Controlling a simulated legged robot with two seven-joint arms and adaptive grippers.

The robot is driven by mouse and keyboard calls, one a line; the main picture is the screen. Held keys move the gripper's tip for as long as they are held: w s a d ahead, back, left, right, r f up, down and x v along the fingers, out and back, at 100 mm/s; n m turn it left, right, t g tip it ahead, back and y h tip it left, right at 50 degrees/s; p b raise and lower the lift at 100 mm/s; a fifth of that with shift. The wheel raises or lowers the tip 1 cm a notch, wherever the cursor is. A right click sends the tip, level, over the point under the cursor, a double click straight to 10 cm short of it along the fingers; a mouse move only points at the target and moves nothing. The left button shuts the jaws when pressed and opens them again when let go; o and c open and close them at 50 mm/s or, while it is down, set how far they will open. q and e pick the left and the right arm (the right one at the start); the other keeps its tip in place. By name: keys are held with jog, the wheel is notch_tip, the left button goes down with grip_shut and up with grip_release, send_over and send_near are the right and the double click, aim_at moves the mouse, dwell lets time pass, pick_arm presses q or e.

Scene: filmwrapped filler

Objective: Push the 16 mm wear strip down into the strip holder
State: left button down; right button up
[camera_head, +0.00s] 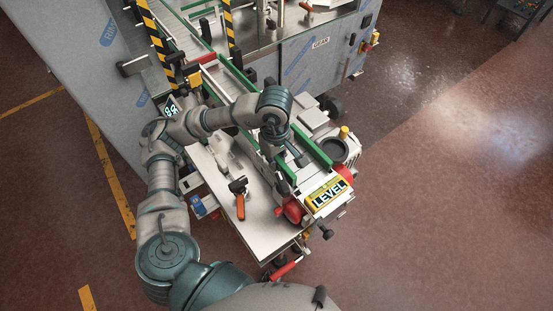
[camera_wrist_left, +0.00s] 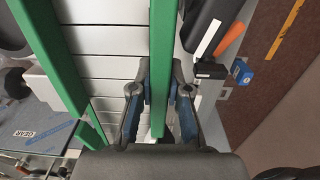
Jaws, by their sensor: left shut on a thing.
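The green wear strip (camera_wrist_left: 162,50) runs lengthwise along the edge of the conveyor in the left wrist view. My left gripper (camera_wrist_left: 160,88) has its fingers on both sides of this strip and is shut on it. In the head view my left gripper (camera_head: 274,147) is over the near part of the conveyor, mostly hidden under my wrist. A green strip also shows just beyond it on the near-left side (camera_head: 279,183). I cannot make out the strip holder under the strip, or whether the strip is seated. My right gripper is not in view.
A second green strip (camera_head: 312,145) runs along the conveyor's other side. A black and orange hand tool (camera_head: 239,198) lies on the pale side table (camera_head: 260,230). A yellow LEVEL sign (camera_head: 327,194) and a red round part (camera_head: 292,210) stand at the conveyor's end.

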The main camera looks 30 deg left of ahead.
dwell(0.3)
pick_arm(q)
jog(key=shift+b, duration=0.3)
dwell(0.3)
dwell(0.9)
jog(key=shift+f+b, duration=1.65)
jog(key=shift+b, duration=0.1)
jog(key=c, duration=1.1)
grip_release()
jog(key=shift+r, duration=0.1)
jog(key=shift+o, duration=0.2)
jog(key=r, duration=1.1)
jog(key=shift+a+r, duration=0.2)
jog(key=shift+r, duration=0.2)
